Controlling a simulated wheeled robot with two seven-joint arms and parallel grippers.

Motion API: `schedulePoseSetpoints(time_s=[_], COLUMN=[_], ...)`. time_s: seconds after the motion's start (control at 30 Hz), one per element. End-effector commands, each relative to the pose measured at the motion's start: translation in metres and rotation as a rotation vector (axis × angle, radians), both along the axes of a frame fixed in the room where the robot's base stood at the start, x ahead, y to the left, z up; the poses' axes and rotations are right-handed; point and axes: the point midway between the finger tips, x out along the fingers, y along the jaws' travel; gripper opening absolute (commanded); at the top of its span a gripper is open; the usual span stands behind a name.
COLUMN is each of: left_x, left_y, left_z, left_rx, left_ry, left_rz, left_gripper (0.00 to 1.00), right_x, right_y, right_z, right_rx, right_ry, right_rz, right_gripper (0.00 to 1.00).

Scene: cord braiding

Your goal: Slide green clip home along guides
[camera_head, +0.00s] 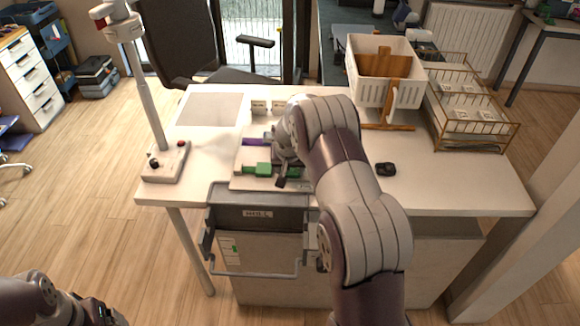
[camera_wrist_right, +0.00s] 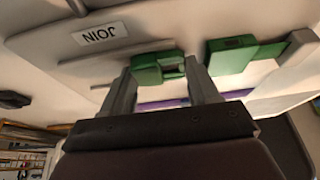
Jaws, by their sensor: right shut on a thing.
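My right gripper (camera_wrist_right: 162,74) is shut on a green clip (camera_wrist_right: 147,72) on a pale board; the clip sits between the two fingers. The clip also shows in the head view (camera_head: 293,172), partly covered by my right gripper (camera_head: 286,168). A second green piece (camera_wrist_right: 231,56) sits on the same line, apart from the held clip, with one finger in the gap. In the head view this second piece (camera_head: 257,169) is left of the held clip. A pale guide rail (camera_wrist_right: 298,48) lies beyond it in the wrist view. My left arm shows at the bottom left; its gripper is out of view.
The board (camera_head: 240,184) lies at the white table's front edge, above an open grey drawer (camera_head: 256,198). A purple strip (camera_head: 254,142) lies behind the green pieces. A lamp-like post (camera_head: 150,100) stands left. A white bin (camera_head: 383,75), wire rack (camera_head: 470,128) and black object (camera_head: 385,169) are right.

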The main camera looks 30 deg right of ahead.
Motion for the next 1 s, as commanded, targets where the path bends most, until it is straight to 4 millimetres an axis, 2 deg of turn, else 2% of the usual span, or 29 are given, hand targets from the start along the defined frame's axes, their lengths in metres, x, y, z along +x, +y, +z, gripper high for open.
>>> schedulePoseSetpoints(time_s=[0.27,0.3,0.37,0.53,0.57,0.6,1.0], left_x=[0.0001,0.0001,0.0000,0.0001,0.0001,0.0001,0.0001], left_y=[0.0000,0.0000,0.0000,0.0000,0.0000,0.0000,0.0000], left_z=[0.0004,0.0004,0.0005,0.0004,0.0004,0.0004,0.0004], left_rx=[0.000,0.000,0.000,0.000,0.000,0.000,0.000], left_ry=[0.000,0.000,0.000,0.000,0.000,0.000,0.000], left_rz=[0.000,0.000,0.000,0.000,0.000,0.000,0.000], left_gripper=[0.86,0.86,0.86,0.86,0.86,0.86,0.86], right_x=[0.0002,0.0002,0.0002,0.0001,0.0001,0.0001,0.0006], right_y=[-0.0001,-0.0001,-0.0001,0.0000,0.0000,0.0000,0.0007], right_z=[0.0006,0.0006,0.0006,0.0006,0.0006,0.0006,0.0006], right_rx=[0.000,0.000,0.000,0.000,0.000,0.000,0.000], right_ry=[0.000,0.000,0.000,0.000,0.000,0.000,-0.001], right_rz=[0.000,0.000,0.000,0.000,0.000,0.000,0.000], right_gripper=[0.32,0.73,0.90,0.90,0.93,1.00,1.00])
